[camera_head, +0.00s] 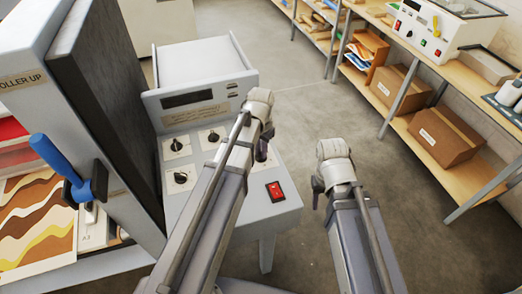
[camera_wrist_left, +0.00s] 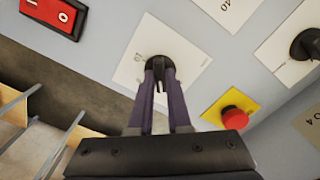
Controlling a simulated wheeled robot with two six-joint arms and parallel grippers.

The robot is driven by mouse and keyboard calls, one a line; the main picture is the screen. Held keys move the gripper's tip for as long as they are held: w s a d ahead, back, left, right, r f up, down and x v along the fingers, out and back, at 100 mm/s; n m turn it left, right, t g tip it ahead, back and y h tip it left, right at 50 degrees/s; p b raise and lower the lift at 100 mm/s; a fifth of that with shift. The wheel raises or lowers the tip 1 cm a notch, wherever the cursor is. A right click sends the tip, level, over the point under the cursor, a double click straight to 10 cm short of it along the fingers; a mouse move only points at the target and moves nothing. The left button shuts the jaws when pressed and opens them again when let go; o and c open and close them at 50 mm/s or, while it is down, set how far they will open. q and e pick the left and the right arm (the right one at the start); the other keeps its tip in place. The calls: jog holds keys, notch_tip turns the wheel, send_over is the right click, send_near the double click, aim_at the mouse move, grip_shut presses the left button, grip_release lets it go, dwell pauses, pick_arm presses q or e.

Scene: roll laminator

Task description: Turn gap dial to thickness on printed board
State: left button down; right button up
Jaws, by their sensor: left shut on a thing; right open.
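The grey control panel (camera_head: 233,200) carries several black dials on white plates, including a dial at upper left (camera_head: 177,145), one right of it (camera_head: 213,136) and one below (camera_head: 181,178). My left gripper (camera_head: 262,152) reaches down to the panel's right part. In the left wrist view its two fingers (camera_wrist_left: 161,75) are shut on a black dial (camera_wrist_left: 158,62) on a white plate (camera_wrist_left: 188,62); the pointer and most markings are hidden. A printed strip (camera_head: 194,116) sits below the dark display (camera_head: 188,99), its text unreadable. My right gripper (camera_head: 318,188) is open and empty over the floor.
A red rocker switch (camera_head: 275,191) is near the panel's front right corner. A red emergency button (camera_wrist_left: 233,117) on yellow is close to the left gripper. A blue-handled lever (camera_head: 55,157) stands at left. Shelving with boxes (camera_head: 447,135) is at right; open floor between.

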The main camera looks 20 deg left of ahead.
pick_arm(q)
jog(key=shift+m, duration=0.6)
jog(key=c, duration=0.9)
grip_release()
jog(key=shift+o, duration=0.2)
jog(key=shift+r, duration=0.15)
notch_tip(320, 180, up, 8)
jog(key=p, duration=0.8)
jog(key=shift+f, duration=0.2)
jog(key=shift+f, duration=0.1)
